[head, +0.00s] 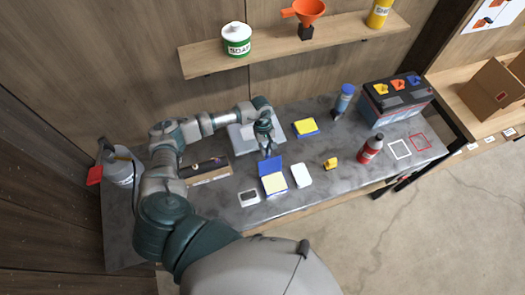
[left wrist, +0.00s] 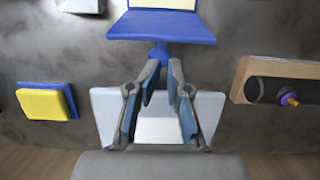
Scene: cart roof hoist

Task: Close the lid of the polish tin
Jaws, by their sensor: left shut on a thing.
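The polish tin (head: 274,183) stands on the grey bench in the head view, with a pale yellow inside showing. Its blue lid (head: 270,165) is raised at the far side of the tin. The lid also shows as a blue slab at the top of the left wrist view (left wrist: 162,28), with a small blue knob. My left gripper (head: 267,152) is just behind the lid. In the left wrist view its fingertips (left wrist: 162,62) are closed around the blue knob. The fingers partly hide the knob. My right gripper is not in view.
A pale box (head: 240,140) lies behind my left gripper. A blue-yellow block (head: 306,128), a white block (head: 301,175), a grey-white block (head: 249,198) and a wooden holder (head: 207,172) lie around the tin. A red bottle (head: 370,149) and a battery (head: 397,98) stand right.

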